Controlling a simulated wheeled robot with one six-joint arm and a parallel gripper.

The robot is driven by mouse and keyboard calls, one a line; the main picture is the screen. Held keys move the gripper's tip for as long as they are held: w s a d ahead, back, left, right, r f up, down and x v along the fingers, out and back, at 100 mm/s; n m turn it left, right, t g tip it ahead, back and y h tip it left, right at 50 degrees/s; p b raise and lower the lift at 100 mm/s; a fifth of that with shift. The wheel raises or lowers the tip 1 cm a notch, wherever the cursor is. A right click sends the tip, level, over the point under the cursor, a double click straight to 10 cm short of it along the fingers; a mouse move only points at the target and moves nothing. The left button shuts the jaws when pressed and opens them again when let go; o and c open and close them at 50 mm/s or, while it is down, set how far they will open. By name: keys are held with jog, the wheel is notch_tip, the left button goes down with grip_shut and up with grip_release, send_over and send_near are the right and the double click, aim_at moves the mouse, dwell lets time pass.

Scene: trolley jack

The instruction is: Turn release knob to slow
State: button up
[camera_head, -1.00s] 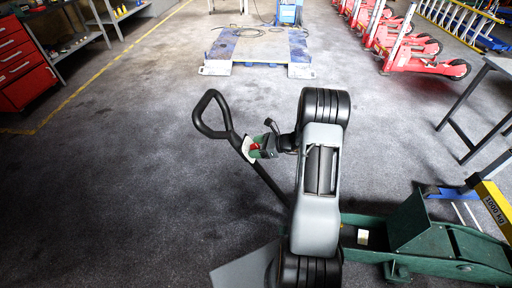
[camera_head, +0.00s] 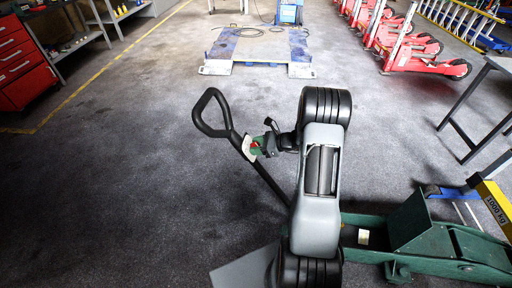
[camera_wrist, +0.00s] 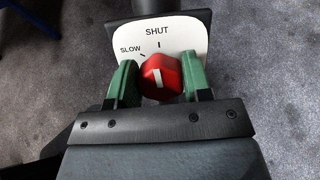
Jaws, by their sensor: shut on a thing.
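The red release knob (camera_wrist: 161,77) is in the middle of the wrist view, in front of a white label plate (camera_wrist: 185,36). The plate reads SHUT at the top and SLOW at the upper left, each with a tick. The white mark on the knob is nearly upright, its top leaning slightly left, closer to the SHUT tick than to SLOW. My gripper (camera_wrist: 159,66) is shut on the knob, one green finger on each side. In the head view my gripper (camera_head: 258,147) is at the plate (camera_head: 250,149) on the black jack handle (camera_head: 212,129).
The green trolley jack body (camera_head: 455,245) lies at the lower right, partly behind my arm. A grey table (camera_head: 497,64) stands at right, red jacks (camera_head: 400,45) behind. A red tool cabinet (camera_head: 22,65) is far left. The floor left of the handle is clear.

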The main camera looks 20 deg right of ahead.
jog(key=n+b, duration=0.2)
jog(key=shift+f+n+g+b, duration=0.25)
jog(key=shift+n+g+b, duration=0.05)
jog(key=shift+b, duration=0.05)
jog(key=n+b, duration=0.3)
jog(key=shift+n+b, duration=0.4)
jog(key=n+b, duration=0.1)
jog(key=n, duration=0.1)
jog(key=n+g+b, duration=0.1)
jog(key=n+b, duration=0.1)
jog(key=shift+s+r+b, duration=0.15)
jog(key=shift+b, duration=0.15)
jog(key=shift+r+n, duration=0.1)
jog(key=shift+n, duration=0.2)
jog(key=o, duration=0.9)
jog(key=p+v, duration=0.1)
jog(key=v, duration=1.2)
jog(key=shift+d, duration=0.4)
